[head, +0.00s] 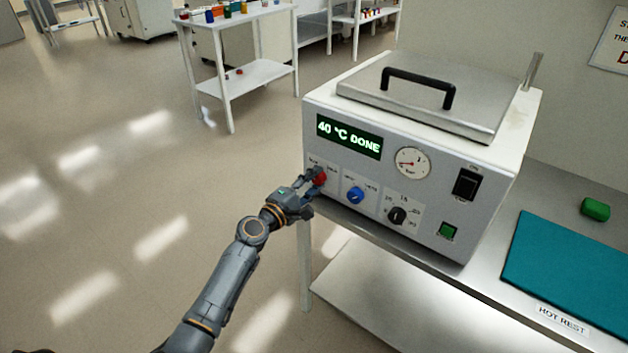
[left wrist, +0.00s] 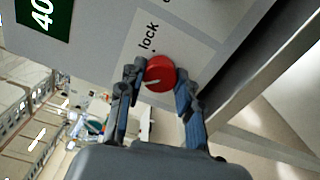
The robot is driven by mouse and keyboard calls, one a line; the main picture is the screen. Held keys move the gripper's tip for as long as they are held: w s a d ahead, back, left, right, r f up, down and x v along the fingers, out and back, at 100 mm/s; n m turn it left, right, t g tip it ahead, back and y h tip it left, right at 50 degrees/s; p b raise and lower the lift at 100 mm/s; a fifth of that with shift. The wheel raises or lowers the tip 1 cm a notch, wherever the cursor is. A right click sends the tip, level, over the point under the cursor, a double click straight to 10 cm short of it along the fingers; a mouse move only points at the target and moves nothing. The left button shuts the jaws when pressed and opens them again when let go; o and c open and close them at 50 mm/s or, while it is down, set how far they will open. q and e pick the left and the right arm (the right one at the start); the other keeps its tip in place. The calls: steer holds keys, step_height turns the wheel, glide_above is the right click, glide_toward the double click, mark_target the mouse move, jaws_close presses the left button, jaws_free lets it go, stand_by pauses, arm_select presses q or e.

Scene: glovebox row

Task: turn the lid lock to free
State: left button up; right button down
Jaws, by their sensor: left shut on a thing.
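The lid lock is a red round knob (head: 320,179) at the left of the front panel of a white bench device (head: 460,225). It also shows in the left wrist view as a red knob (left wrist: 160,74) with a white pointer line, next to the printed word "lock". My left gripper (head: 308,184) is shut on the red knob, with one finger on each side of it. The metal lid (head: 415,90) with a black handle (head: 420,84) lies closed on top. The display (head: 349,137) reads "40 °C DONE". My right gripper is not in view.
A blue knob (head: 355,196) and a black dial (head: 397,216) sit right of the red knob. A gauge (head: 412,163), black switch (head: 466,184) and green button (head: 447,231) are farther right. A teal mat (head: 570,265) labelled "HOT REST" and a green block (head: 595,209) lie at right.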

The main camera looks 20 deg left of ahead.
arm_select(q)
steer(key=shift+f+n, duration=0.1)
steer(key=shift+n, duration=0.5)
steer(key=o, duration=1.1)
steer(key=shift+o, duration=0.2)
steer(key=v, duration=1.2)
steer(key=s+f+m+g+y+p, duration=0.1)
steer(key=s+f+m+g, duration=0.3)
steer(key=f, duration=0.8)
steer(key=s+f+m+g+y, duration=0.1)
steer(key=s+f+g+y, duration=0.1)
steer(key=s+f, duration=0.65)
steer(key=s+f+m+g+y+p, duration=0.1)
steer(key=s+f+m+g, duration=0.15)
steer(key=f, duration=1.15)
steer(key=s+f+m+g+y+p, duration=0.1)
steer(key=s+f+m+g, duration=0.2)
steer(key=s, duration=1.4)
steer(key=s+f+m+g+y, duration=0.1)
steer(key=s+f+m+g, duration=0.3)
steer(key=s+f+m, duration=0.5)
steer(key=s+f, duration=0.4)
steer(key=s, duration=0.4)
steer(key=shift+s+d+p, duration=0.2)
steer(key=shift+d+p, duration=0.1)
steer(key=shift+p, duration=0.1)
